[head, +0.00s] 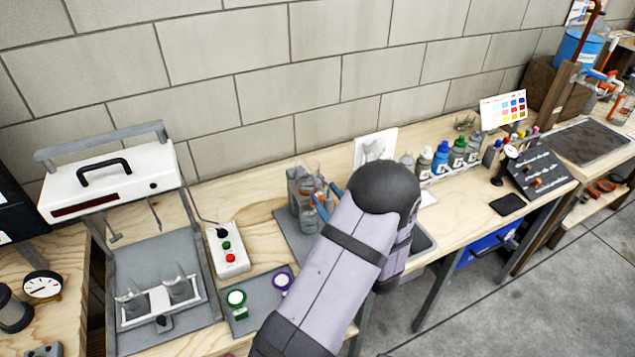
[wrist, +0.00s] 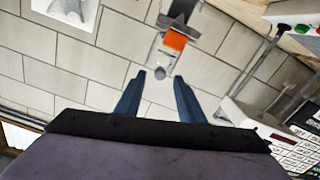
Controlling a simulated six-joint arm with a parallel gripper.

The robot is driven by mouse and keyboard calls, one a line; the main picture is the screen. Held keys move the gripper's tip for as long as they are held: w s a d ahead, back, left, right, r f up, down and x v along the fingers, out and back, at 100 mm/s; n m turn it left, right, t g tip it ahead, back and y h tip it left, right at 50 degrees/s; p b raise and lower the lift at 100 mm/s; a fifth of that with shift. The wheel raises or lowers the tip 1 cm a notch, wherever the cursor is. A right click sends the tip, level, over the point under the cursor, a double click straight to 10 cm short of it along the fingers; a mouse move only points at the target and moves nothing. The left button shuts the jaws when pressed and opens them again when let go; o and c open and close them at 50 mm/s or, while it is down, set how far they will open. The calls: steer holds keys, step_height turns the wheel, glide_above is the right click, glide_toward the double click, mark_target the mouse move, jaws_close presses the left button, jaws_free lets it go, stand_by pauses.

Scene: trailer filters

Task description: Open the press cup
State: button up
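A small clear and grey device with orange parts (head: 306,186) stands on a grey mat at the middle of the bench in the head view; it may be the press cup, but I cannot tell for sure. My gripper (head: 328,200) is beside it with blue fingers, partly hidden by my arm. In the wrist view my gripper (wrist: 160,77) has its two fingers apart. An orange block (wrist: 175,40) on a grey and clear fixture shows beyond the fingertips. A small rounded grey end lies in line with the gap, and I cannot tell whether it is between the fingers.
A white control box (head: 228,250) with green and red buttons stands left of the device. A white-topped frame (head: 112,180) with two clear cups is further left. Several bottles (head: 441,160) stand to the right. A block wall is close behind the bench.

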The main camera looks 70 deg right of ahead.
mark_target(319, 185)
steer(key=shift+p+x, duration=1.1)
steer(key=shift+x, duration=1.8)
steer(key=shift+c, duration=0.3)
jaws_close()
